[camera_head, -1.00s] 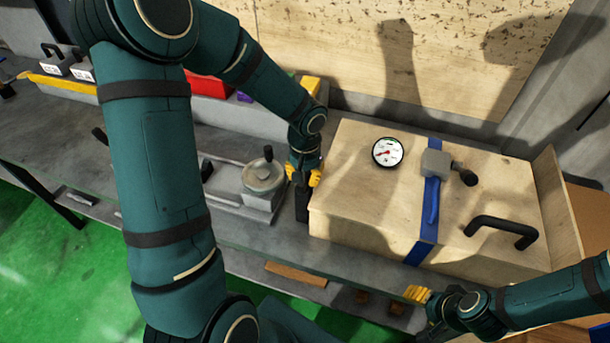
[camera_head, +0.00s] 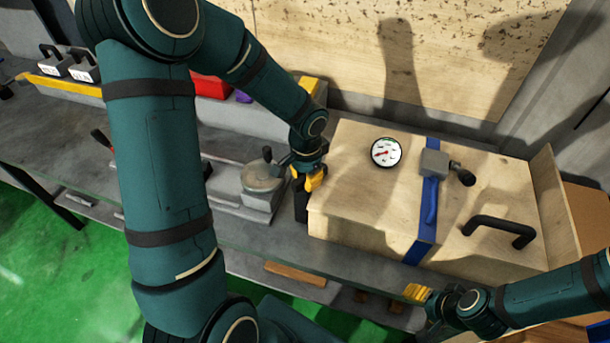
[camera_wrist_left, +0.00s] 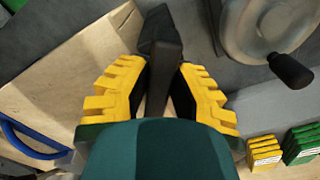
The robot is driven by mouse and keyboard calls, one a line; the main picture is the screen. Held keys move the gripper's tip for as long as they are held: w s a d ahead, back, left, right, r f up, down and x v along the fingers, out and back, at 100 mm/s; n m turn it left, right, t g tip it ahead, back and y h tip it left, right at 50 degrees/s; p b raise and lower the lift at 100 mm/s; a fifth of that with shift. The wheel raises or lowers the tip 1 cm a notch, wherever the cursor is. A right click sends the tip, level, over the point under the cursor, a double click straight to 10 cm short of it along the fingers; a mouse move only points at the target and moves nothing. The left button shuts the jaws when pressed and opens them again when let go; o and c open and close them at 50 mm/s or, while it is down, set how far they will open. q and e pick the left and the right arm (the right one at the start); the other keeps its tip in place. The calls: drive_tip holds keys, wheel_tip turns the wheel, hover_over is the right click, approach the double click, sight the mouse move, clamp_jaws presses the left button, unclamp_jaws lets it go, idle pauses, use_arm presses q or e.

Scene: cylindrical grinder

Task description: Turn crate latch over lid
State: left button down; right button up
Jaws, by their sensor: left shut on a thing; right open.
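The wooden crate (camera_head: 345,195) stands on the bench with its lid on. The latch (camera_head: 300,205) is a dark bar at the crate's left end. My left gripper (camera_head: 309,180) is at that end. In the left wrist view, the yellow-padded fingers of my left gripper (camera_wrist_left: 160,95) are shut on the dark latch (camera_wrist_left: 160,45), which runs between them beside the crate (camera_wrist_left: 70,70). Whether the latch lies over the lid is hard to tell. My right gripper (camera_head: 418,292) is open and empty, in front of the crate's front edge.
A blue strap with a grey buckle (camera_head: 434,163), a round gauge (camera_head: 386,152) and a black handle (camera_head: 500,228) are on the lid. A grey handwheel (camera_head: 262,175) on the machine stands close left of my left gripper.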

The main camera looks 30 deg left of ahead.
use_arm(q)
drive_tip(key=m, duration=0.2)
drive_tip(key=m+p, duration=0.1)
drive_tip(key=m, duration=0.3)
drive_tip(key=shift+s+d+f, duration=0.1)
drive_tip(key=shift+s+d, duration=0.15)
drive_tip(key=shift+s, duration=0.05)
drive_tip(key=shift+m, duration=0.3)
drive_tip(key=c, duration=0.8)
unclamp_jaws()
drive_tip(key=shift+w, duration=0.1)
drive_tip(key=shift+p, duration=0.3)
drive_tip(key=shift+w+r, duration=0.1)
drive_tip(key=shift+r, duration=0.4)
wheel_tip(320, 180, up, 11)
drive_tip(key=shift+r, duration=0.1)
